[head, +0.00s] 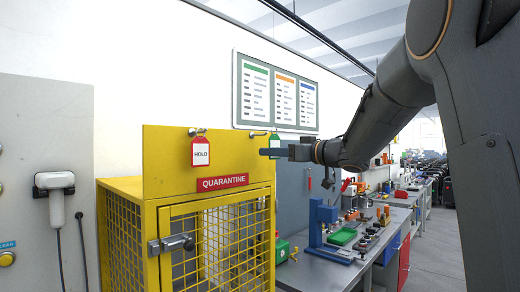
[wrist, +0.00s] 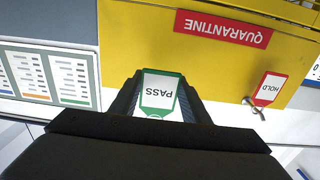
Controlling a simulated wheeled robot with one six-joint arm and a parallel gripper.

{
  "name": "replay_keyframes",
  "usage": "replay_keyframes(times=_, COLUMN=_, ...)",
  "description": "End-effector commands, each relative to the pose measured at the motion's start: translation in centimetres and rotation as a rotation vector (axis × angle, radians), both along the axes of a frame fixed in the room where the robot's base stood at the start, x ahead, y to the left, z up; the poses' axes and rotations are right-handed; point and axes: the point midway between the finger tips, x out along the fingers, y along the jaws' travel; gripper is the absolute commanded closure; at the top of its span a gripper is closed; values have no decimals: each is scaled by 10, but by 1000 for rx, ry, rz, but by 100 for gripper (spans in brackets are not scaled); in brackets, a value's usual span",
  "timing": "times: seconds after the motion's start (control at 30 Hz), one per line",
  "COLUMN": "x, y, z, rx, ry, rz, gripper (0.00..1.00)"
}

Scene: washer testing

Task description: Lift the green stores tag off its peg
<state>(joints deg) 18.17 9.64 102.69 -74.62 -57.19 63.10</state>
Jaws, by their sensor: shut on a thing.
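The green-bordered tag (wrist: 160,84) reads PASS and appears upside down in the wrist view. My gripper (wrist: 161,95) is shut on it, with one dark finger along each side. In the head view, the green tag (head: 274,140) shows just above my gripper (head: 272,152), at the right end of the yellow board. A small metal peg (head: 257,134) sticks out of the board just left of the tag. Whether the tag's hole is still around the peg cannot be told.
A red HOLD tag (head: 200,152) hangs on another peg to the left. The QUARANTINE sign (head: 222,182) is below, above the yellow mesh cage (head: 120,240). A chart board (head: 277,92) is on the wall behind. A cluttered bench (head: 325,262) stands at right.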

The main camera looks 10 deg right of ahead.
Motion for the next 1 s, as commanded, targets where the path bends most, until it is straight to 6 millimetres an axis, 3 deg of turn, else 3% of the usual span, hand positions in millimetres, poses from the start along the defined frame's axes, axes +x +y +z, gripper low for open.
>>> replay_keyframes(times=0.53, x=-16, y=-11, z=1, rx=0, ry=0, rz=0, gripper=79)
replay_keyframes(times=1.0, x=-17, y=-12, z=1, rx=0, ry=0, rz=1, gripper=79)
